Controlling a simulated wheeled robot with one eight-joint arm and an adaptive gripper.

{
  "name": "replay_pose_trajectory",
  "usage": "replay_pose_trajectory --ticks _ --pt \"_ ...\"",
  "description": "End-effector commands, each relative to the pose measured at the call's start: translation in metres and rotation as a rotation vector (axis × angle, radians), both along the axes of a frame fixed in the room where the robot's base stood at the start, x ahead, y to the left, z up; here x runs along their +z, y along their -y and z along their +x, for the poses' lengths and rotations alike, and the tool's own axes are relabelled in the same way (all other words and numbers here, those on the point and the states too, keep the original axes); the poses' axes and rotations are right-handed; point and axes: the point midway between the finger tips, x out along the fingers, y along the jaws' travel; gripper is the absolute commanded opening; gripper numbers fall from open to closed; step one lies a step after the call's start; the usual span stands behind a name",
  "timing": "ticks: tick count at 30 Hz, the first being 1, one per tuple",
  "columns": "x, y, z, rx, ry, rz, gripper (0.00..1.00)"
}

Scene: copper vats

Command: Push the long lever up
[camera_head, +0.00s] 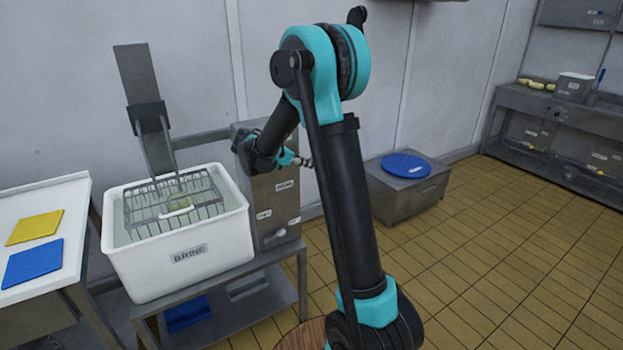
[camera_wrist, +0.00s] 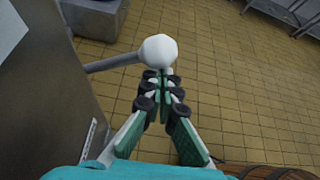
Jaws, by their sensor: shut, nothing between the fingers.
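The long lever (camera_wrist: 112,63) is a grey rod ending in a white ball knob (camera_wrist: 158,49) in the wrist view. It sticks out to the right from the side of a grey metal cabinet (camera_wrist: 50,95). My gripper (camera_wrist: 162,76) is shut and empty, its tips right at the near side of the knob; I cannot tell whether they touch it. In the head view my gripper (camera_head: 306,162) is at the right side of the cabinet (camera_head: 275,195), partly behind my arm. I cannot make out the lever's knob there.
A white tub (camera_head: 180,265) with a wire rack (camera_head: 177,205) stands left of the cabinet on a metal stand. A white table with yellow (camera_head: 35,228) and blue (camera_head: 33,262) pads is farther left. A low metal box with a blue disc (camera_head: 406,165) stands behind. The tiled floor at right is clear.

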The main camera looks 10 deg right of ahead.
Motion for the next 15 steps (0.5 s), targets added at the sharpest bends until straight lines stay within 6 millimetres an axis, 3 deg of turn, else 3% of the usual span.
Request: replay_pose_trajectory --ticks 6,15 --pt "0.021 -0.005 0.014 0.000 0.000 -0.001 0.00" --pt "0.033 -0.008 0.024 0.000 0.001 -0.002 0.00"
